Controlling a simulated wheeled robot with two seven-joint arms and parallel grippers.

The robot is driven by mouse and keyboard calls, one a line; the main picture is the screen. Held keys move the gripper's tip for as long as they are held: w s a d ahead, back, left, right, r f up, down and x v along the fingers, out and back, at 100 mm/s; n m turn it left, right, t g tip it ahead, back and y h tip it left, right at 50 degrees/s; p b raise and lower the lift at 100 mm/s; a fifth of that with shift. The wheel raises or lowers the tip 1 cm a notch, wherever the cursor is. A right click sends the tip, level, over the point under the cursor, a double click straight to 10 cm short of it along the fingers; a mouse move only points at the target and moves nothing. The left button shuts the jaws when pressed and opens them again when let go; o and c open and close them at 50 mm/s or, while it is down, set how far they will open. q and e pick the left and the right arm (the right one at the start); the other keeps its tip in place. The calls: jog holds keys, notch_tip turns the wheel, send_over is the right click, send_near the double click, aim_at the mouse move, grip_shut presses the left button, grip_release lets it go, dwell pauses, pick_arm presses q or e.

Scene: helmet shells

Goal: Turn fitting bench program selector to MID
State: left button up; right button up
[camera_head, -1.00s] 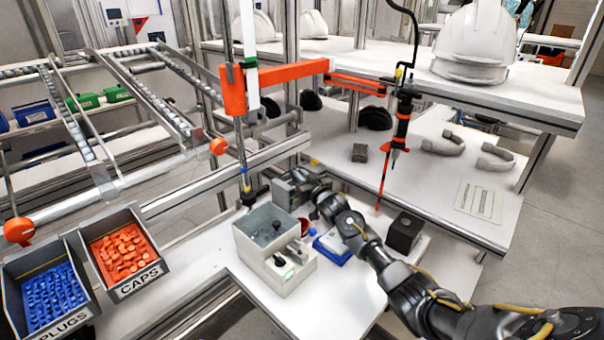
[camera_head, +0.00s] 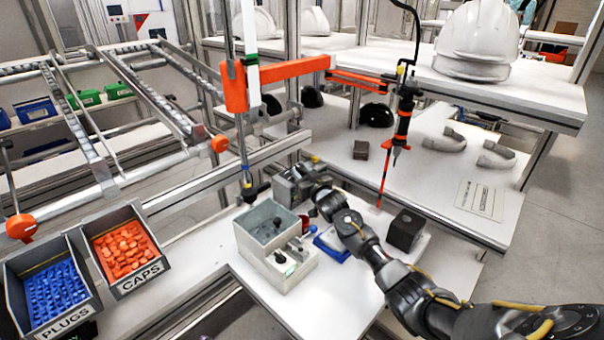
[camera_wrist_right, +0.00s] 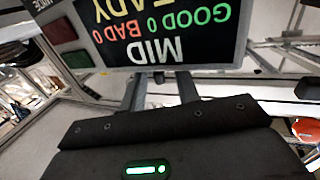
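In the right wrist view a dark display (camera_wrist_right: 165,35) appears upside down and reads MID, GOOD 0, BAD 0 and a partly cut-off word ending in EADY. My right gripper (camera_wrist_right: 158,88) points at the panel just past the display's edge, its two fingers apart. A small dark piece (camera_wrist_right: 158,76) shows between the fingertips; I cannot tell whether it is the selector or whether the fingers touch it. In the head view the right gripper (camera_head: 290,188) is behind the grey box with small knobs (camera_head: 278,252), and its fingertips are hard to make out. My left gripper is not in view.
Bins of blue plugs (camera_head: 50,295) and orange caps (camera_head: 124,245) stand at the left. A black block (camera_head: 405,230) and a blue item (camera_head: 333,244) lie near my right arm. An orange hanging tool (camera_head: 397,140) is behind it. The bench front (camera_head: 335,300) is clear.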

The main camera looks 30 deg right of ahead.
jog(key=shift+r, duration=0.15)
jog(key=shift+r, duration=0.3)
jog(key=s+a+r+b, duration=0.5)
jog(key=s+a+r, duration=0.1)
jog(key=s+r, duration=0.6)
jog(key=shift+s, duration=0.35)
